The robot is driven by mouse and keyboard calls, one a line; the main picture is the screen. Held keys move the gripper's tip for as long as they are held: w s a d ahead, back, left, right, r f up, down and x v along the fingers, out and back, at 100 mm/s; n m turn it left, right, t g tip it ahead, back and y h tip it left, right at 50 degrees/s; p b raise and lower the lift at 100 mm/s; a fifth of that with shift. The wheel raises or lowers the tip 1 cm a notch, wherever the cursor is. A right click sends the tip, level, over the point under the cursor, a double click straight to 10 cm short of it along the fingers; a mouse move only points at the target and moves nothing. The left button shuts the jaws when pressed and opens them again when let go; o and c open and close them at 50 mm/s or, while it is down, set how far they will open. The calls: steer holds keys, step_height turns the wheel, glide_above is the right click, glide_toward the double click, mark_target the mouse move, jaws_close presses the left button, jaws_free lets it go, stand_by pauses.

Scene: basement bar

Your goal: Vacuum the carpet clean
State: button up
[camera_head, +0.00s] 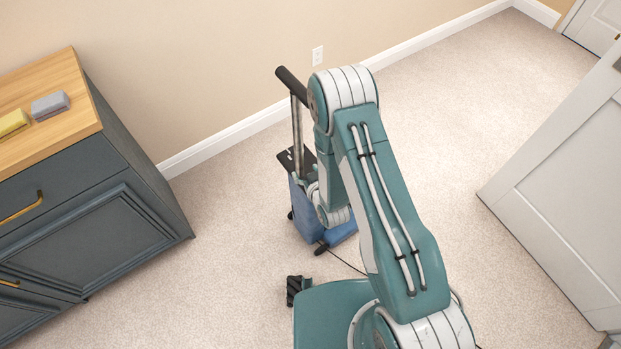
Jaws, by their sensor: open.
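The pale beige carpet (235,225) covers the floor. A blue upright vacuum (303,212) stands on it near the back wall. Its metal pole (297,128) rises to a black handle grip (291,86), which leans up to the left. My arm bends over and comes down beside the vacuum, covering its right side.
A dark cabinet (100,220) with a wood top stands at left, holding a yellow sponge (12,122) and a grey one (50,105). A white panelled door (560,190) stands at right. A thin dark cord (346,264) lies near the vacuum. Carpet at the back right is clear.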

mark_target(301, 166)
steer(key=shift+x, duration=2.8)
steer(key=shift+s, duration=0.1)
jaws_close()
